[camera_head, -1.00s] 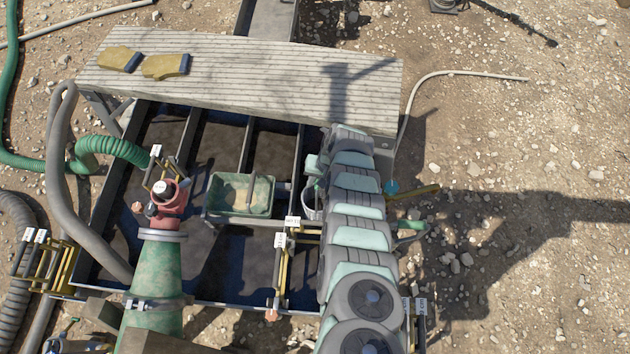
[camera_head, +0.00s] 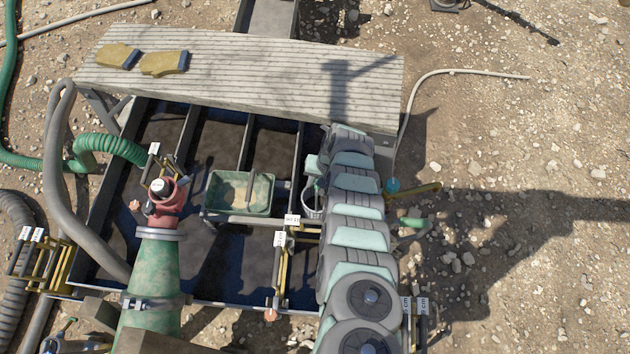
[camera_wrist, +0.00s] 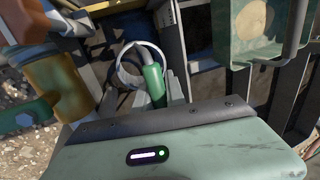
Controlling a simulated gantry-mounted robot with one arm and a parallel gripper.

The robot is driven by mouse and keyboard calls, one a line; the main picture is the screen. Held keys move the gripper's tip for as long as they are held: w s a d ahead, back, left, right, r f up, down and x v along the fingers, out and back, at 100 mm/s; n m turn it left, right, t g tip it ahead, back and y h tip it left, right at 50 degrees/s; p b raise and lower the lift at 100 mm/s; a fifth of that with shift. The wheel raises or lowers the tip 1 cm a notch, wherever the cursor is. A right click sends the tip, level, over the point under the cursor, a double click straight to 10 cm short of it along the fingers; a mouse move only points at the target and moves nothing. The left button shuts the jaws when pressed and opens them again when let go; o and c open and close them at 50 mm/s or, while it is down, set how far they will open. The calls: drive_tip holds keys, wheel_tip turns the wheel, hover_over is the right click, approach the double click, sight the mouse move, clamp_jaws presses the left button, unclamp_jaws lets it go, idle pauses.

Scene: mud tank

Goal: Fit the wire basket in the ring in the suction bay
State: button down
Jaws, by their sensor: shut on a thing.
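The wire basket (camera_head: 311,208) shows in the head view as a small pale grey round shape beside my arm, partly covered by it, over the right part of the tank. In the wrist view a pale rounded rim with a thin loop, which looks like the wire basket (camera_wrist: 128,77), is near a green upright piece. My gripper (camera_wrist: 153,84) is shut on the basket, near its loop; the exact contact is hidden. The basket's bottom is hidden. I cannot make out the ring, nor tell which tank compartment is the suction bay.
A green tray (camera_head: 241,207) sits on a crossbar left of the basket. Dark walls divide the mud tank. A red pipe fitting (camera_head: 166,201) tops a green cone at the left. Yellow-handled valves (camera_head: 281,262) stand nearby. A plank deck (camera_head: 260,85) spans the far side.

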drive_tip(key=shift+f+b, duration=0.5)
drive_tip(key=shift+f, duration=0.05)
drive_tip(key=c, duration=1.3)
unclamp_jaws()
drive_tip(key=shift+r, duration=0.1)
drive_tip(key=p+v, duration=0.7)
drive_tip(key=v, duration=0.3)
drive_tip(key=shift+r, duration=0.25)
drive_tip(key=shift+d, duration=0.1)
drive_tip(key=shift+r, duration=0.1)
